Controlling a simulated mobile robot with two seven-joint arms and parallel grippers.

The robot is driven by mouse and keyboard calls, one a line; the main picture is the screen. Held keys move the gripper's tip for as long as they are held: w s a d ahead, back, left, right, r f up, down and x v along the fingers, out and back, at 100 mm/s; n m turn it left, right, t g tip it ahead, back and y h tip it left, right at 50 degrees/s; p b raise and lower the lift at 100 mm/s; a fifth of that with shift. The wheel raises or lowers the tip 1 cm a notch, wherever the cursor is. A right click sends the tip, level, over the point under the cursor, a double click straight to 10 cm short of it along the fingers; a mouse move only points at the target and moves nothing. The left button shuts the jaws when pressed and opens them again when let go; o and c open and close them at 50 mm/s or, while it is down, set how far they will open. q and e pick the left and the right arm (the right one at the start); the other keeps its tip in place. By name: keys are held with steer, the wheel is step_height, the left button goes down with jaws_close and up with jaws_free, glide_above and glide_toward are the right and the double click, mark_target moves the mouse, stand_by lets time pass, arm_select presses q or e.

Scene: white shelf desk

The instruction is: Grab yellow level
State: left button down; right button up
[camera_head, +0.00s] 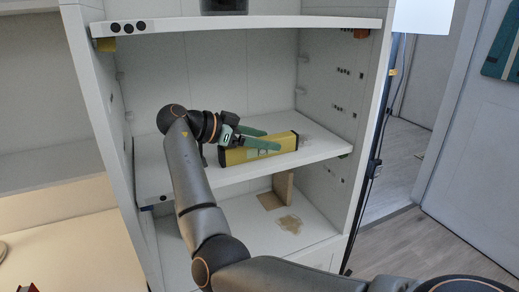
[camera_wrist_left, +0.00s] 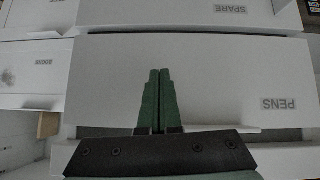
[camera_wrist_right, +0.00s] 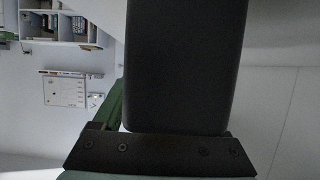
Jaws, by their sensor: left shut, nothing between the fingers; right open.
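The yellow level (camera_head: 289,141), a long yellow bar with dark end caps, lies on the middle shelf (camera_head: 320,146) of the white unit. My right gripper (camera_head: 272,139) is open, with one green finger in front of the level and the other behind its top edge. In the right wrist view a large dark block, seemingly the level's end (camera_wrist_right: 185,60), fills the space between the fingers; the right finger is hidden there. Contact cannot be told. My left gripper (camera_wrist_left: 158,100) is shut and empty, above white surfaces labelled PENS and SPARE; the head view does not show it.
The upper shelf board (camera_head: 250,22) is above the arm, with a dark container (camera_head: 224,6) on it. The unit's right side wall (camera_head: 345,100) stands close beyond the level. A brown block (camera_head: 283,186) is on the lower shelf. Bare middle shelf lies right of the level.

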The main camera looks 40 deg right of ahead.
steer(key=shift+x, duration=0.9)
steer(key=shift+c, duration=0.2)
jaws_close()
